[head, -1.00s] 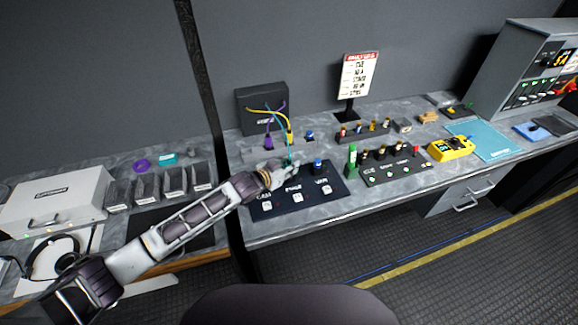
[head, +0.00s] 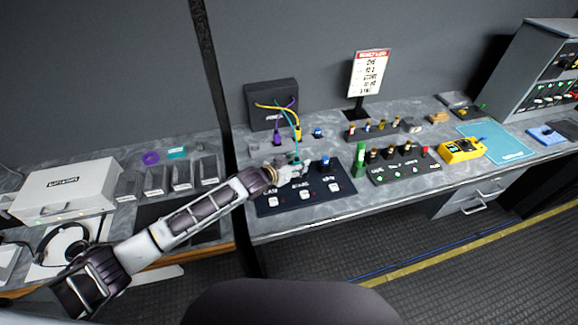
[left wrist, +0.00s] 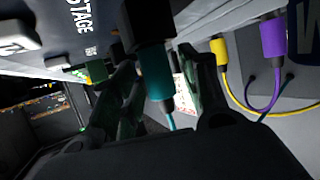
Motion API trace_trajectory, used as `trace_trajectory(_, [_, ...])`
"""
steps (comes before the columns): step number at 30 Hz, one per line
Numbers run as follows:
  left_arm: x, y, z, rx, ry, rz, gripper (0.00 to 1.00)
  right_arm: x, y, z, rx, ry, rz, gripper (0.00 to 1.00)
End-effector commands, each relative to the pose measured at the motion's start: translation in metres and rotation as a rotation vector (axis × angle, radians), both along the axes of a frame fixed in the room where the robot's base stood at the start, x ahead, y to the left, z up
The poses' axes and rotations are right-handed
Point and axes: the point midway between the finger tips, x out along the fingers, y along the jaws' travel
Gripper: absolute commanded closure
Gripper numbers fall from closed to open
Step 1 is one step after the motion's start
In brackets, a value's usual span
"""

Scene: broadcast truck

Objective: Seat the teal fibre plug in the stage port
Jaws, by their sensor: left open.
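The teal plug (left wrist: 155,82) is between the fingers of my left gripper (left wrist: 158,92) in the left wrist view, its thin teal cable trailing down. Gaps show beside the plug, and the gripper is open around it. The plug's far end meets a dark block (left wrist: 146,25) beside the STAGE label; how deep it sits cannot be seen. In the head view my left gripper (head: 292,169) is at the back of the black panel (head: 289,201), behind the STAGE label. The teal plug (head: 297,162) shows small there. My right gripper is not in view.
A purple plug (head: 277,138) and a yellow plug (head: 298,133) stand behind, cabled to a dark box (head: 272,104). A blue connector (head: 326,161) is close right of the gripper. A green cylinder (head: 359,160) stands farther right. Clear worktop lies in front of the panel.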

Motion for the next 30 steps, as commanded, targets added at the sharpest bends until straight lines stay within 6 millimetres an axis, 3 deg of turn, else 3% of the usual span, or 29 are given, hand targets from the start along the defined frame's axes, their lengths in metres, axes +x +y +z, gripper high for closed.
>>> trace_trajectory(11, [-0.014, 0.012, 0.008, -0.001, 0.001, 0.0, 0.55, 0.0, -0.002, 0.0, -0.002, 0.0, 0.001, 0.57])
trace_trajectory(30, [-0.06, 0.048, 0.032, 0.001, 0.001, 0.0, 0.55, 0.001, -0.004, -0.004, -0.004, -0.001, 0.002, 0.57])
